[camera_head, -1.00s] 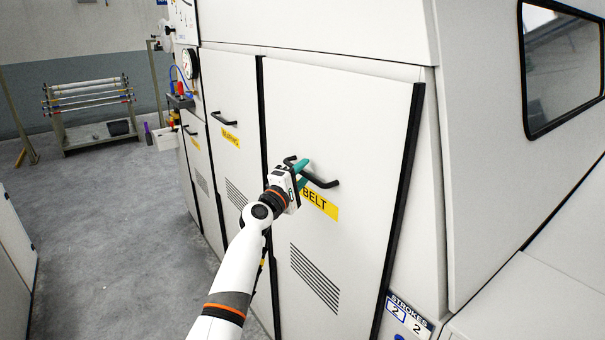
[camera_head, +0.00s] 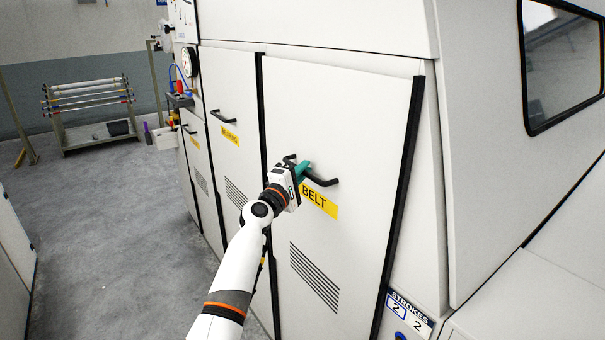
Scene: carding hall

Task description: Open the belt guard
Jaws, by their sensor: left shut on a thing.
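The belt guard (camera_head: 355,130) is a tall white door panel with black edge strips, a yellow BELT label (camera_head: 318,201) and a vent grille low down. It looks shut or nearly so; I cannot tell if a small gap shows. Its black bar handle (camera_head: 322,181) sits above the label. My left gripper (camera_head: 303,170) has teal fingers and is shut on the handle near its middle. The gripper body hides part of the handle and label. My right gripper is not in view.
Another white door (camera_head: 229,140) with its own handle and yellow label stands to the left. A STROKES counter plate (camera_head: 409,314) is at lower right. A rack of rollers (camera_head: 90,112) stands far back left. Grey floor (camera_head: 110,230) is clear at left.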

